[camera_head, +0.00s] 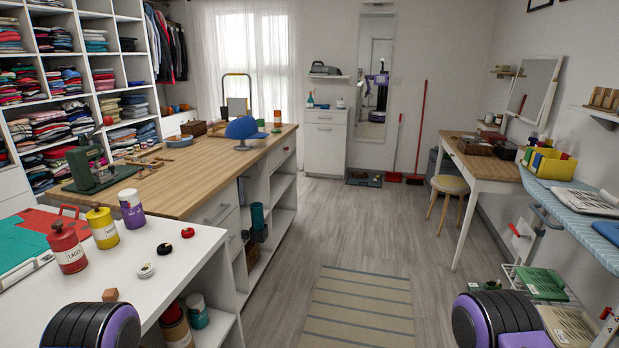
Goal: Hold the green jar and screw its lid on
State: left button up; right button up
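I cannot surely tell which container is the green jar. A white and teal-green container (196,312) stands on the shelf under the white table. A plain teal cylinder (257,215) stands in a cubby of the wooden-topped counter. On the white table lie three small round lid-like pieces: a black one (164,248), a red one (188,232) and a white and black one (145,270). None is clearly green. Only rounded black and purple parts of my arms show at the bottom edge. Neither gripper is in view.
On the white table (190,273) stand a red container (66,248), a yellow one (102,228) and a purple and white one (131,209). A small wooden block (110,295) lies near the front. The floor right of the counter is clear, with a striped rug (358,308).

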aim_at(260, 122)
jog(key=z, duration=0.6)
jog(key=i, duration=2.5)
jog(key=z, duration=0.35)
jog(key=i, duration=2.5)
jog(key=u, duration=0.5)
jog(key=i, duration=1.25)
jog(key=u, duration=1.5)
jog(key=i, duration=0.85)
jog(key=u, duration=1)
